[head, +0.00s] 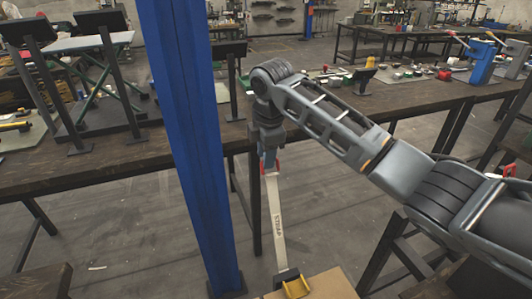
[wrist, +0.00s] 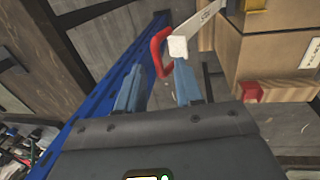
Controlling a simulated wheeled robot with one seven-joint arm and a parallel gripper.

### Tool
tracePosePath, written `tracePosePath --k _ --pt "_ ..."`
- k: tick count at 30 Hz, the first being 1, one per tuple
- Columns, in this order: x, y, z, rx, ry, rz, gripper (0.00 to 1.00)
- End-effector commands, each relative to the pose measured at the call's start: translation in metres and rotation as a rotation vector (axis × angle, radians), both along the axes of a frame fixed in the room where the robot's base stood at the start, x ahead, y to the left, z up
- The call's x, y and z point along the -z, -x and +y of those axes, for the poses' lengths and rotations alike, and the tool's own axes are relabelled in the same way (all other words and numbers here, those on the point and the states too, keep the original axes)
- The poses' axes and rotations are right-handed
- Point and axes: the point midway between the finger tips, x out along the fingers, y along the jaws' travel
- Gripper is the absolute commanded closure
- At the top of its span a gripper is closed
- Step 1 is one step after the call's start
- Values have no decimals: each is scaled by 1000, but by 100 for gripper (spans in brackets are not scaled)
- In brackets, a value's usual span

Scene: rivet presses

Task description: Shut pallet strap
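The pallet strap (head: 275,215) is a pale, lettered band. It stands up at a slight tilt from a dark and yellow buckle (head: 294,285) at the bottom of the head view. A red handle (wrist: 158,52) is at its upper end, beside the strap's white end block (wrist: 178,47). My gripper (head: 269,160) points down at this upper end. In the wrist view, its two blue fingers (wrist: 158,68) are apart, with the lower part of the red handle between or just beyond their tips. I cannot tell whether a finger touches it.
A cardboard box (wrist: 270,55) lies below the strap, with a red block (wrist: 250,91) at its side. A blue post (head: 190,130) stands left of my gripper. A long dark workbench (head: 110,165) with tools runs behind. Bare floor (head: 140,225) shows left of the post.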

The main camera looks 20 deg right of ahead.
Motion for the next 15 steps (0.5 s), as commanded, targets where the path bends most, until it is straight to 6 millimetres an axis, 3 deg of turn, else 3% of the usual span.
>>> tracePosePath --k 4,15 --pt "0 0 0 0 0 0 64" --pt "0 0 0 0 0 -1 99"
